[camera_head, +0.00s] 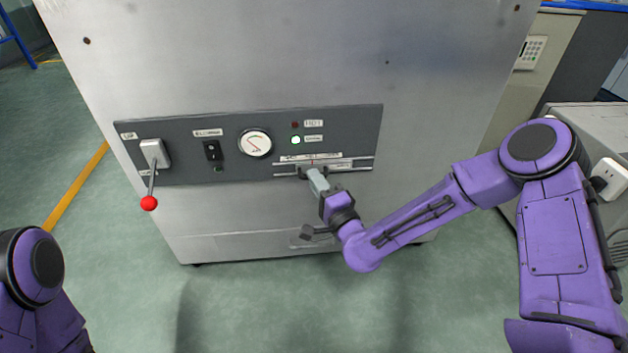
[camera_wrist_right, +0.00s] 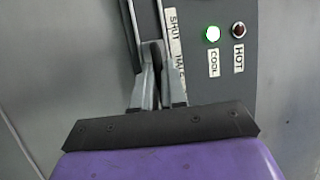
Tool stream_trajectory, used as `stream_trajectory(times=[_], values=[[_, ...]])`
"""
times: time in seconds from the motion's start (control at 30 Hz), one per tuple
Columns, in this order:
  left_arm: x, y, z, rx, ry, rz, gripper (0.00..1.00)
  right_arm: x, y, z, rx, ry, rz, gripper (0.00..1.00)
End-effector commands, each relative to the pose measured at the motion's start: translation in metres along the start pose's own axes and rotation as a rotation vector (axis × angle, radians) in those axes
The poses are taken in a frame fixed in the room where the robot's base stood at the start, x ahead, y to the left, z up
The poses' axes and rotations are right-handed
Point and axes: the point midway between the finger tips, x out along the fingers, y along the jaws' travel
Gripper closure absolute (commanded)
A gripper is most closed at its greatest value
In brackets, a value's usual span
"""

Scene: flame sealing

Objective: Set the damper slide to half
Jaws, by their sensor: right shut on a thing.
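The damper slide track (camera_head: 345,164) is a pale horizontal strip with a scale label at the lower right of the dark control panel (camera_head: 228,177). My right gripper (camera_head: 313,173) is at the track, left of its middle, and is shut on the slide's knob. The knob is mostly hidden by the fingers. In the right wrist view the gripper (camera_wrist_right: 157,75) closes on the dark knob (camera_wrist_right: 153,50) beside the label reading SHUT and a partly hidden HALF (camera_wrist_right: 175,40). Of my left arm only purple links show at the lower left; its gripper is out of view.
The panel also holds a lever with a red ball (camera_head: 149,203), a black switch (camera_head: 212,150), a round gauge (camera_head: 255,143), a lit green COOL lamp (camera_head: 295,140) and a dark red HOT lamp (camera_head: 295,125). The floor in front is clear.

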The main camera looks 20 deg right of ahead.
Motion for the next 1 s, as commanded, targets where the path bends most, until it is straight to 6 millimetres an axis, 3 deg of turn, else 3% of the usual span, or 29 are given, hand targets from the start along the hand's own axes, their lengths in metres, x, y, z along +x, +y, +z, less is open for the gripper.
stream_trajectory(times=[0.27,0.3,0.33,0.37,0.67,0.77,1.0], values=[[0.0,0.0,0.0,-0.001,0.001,0.0,0.41,0.002,-0.001,0.0,0.0,-0.001,-0.003,1.0],[0.0,0.0,0.0,-0.001,0.001,0.0,0.41,0.002,-0.001,0.0,0.0,-0.001,-0.003,0.76],[0.0,0.0,0.0,-0.001,0.001,0.0,0.41,0.002,-0.001,0.0,0.0,-0.001,-0.003,0.66],[0.0,0.0,0.0,-0.001,0.001,0.0,0.41,0.002,-0.001,0.0,0.0,-0.001,-0.003,0.64],[-0.001,0.0,0.0,-0.004,0.004,-0.001,0.41,-0.002,0.0,-0.001,0.001,0.0,0.0,0.64],[-0.004,0.0,-0.003,-0.027,0.027,-0.002,0.41,-0.015,-0.001,-0.001,0.0,0.0,0.002,0.64],[-0.013,0.002,-0.014,-0.106,0.116,-0.004,0.41,-0.073,-0.001,-0.001,0.003,0.0,0.003,0.64]])
